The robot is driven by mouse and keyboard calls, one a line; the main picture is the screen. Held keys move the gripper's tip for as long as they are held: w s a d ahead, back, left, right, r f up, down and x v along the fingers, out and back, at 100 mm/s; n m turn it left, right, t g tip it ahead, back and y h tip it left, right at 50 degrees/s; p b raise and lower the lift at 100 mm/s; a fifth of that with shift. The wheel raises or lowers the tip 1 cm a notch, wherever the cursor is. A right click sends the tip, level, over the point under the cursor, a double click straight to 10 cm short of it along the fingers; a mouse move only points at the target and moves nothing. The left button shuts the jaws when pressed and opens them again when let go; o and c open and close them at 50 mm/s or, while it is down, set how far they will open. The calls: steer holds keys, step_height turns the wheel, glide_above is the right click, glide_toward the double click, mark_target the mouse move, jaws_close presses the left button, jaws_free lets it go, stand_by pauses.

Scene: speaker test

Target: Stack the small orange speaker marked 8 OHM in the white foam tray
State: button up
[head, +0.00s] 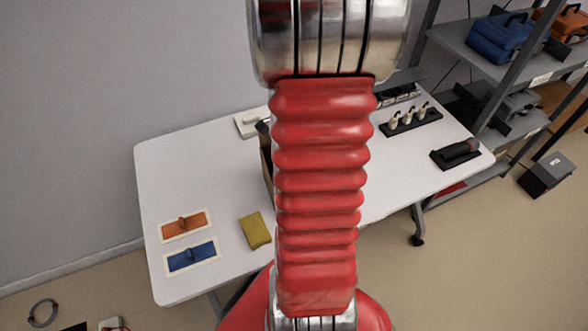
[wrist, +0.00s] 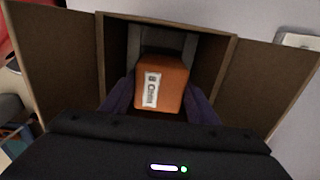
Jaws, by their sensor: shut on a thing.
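The small orange speaker (wrist: 171,82) is a rounded block with a white label reading something like 8 Ohm. It sits between the two dark purple fingers of my gripper (wrist: 160,98) in the wrist view, and the gripper is shut on it. Both are at the mouth of an open brown cardboard box (wrist: 213,62) with its flaps spread. I cannot tell whether the speaker touches the box floor. In the head view my red arm hides the gripper and the speaker.
The box edge (head: 266,165) shows beside my arm on the white table (head: 180,150). Orange (head: 184,225) and blue (head: 191,256) pieces on pale-bordered pads and a yellow sponge-like block (head: 255,231) lie front left. A black rack (head: 411,122) stands right. The table's left back is bare.

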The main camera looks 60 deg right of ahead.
steer(key=shift+f, duration=1.5)
steer(key=shift+f, duration=0.2)
steer(key=o, duration=1.7)
steer(key=shift+c, duration=0.2)
step_height(320, 180, up, 12)
steer(key=shift+r, duration=0.25)
